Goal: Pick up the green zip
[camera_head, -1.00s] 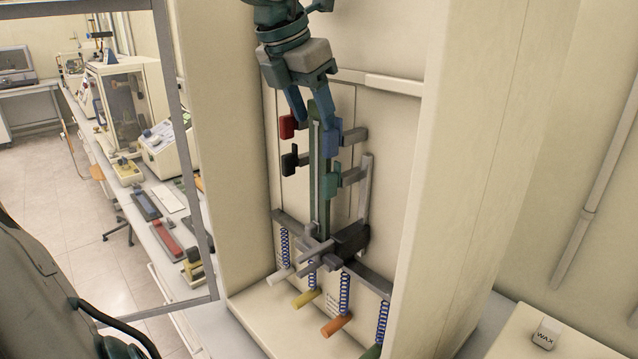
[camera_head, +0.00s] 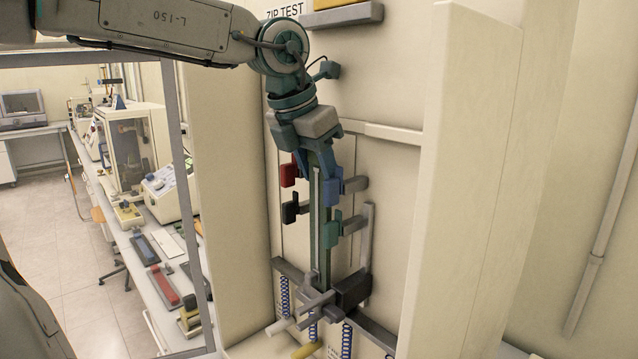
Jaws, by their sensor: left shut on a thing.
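The green zip (camera_head: 319,215) is a long, narrow, dark green upright strip with a pale line down it, in the middle of the test rig. My left gripper (camera_head: 318,172) points down over its upper end and is shut on it, one finger on each side. The fingers and palm hide part of the zip's top. Its lower end meets the grey and black clamp parts (camera_head: 352,289) of the rig. My right gripper is out of view.
Red (camera_head: 288,176), black (camera_head: 289,212) and green (camera_head: 330,233) blocks sit close beside the zip. Blue springs and coloured handles stand below. A tall cream side panel (camera_head: 465,180) bounds the rig on the right. A bench with instruments stands at left.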

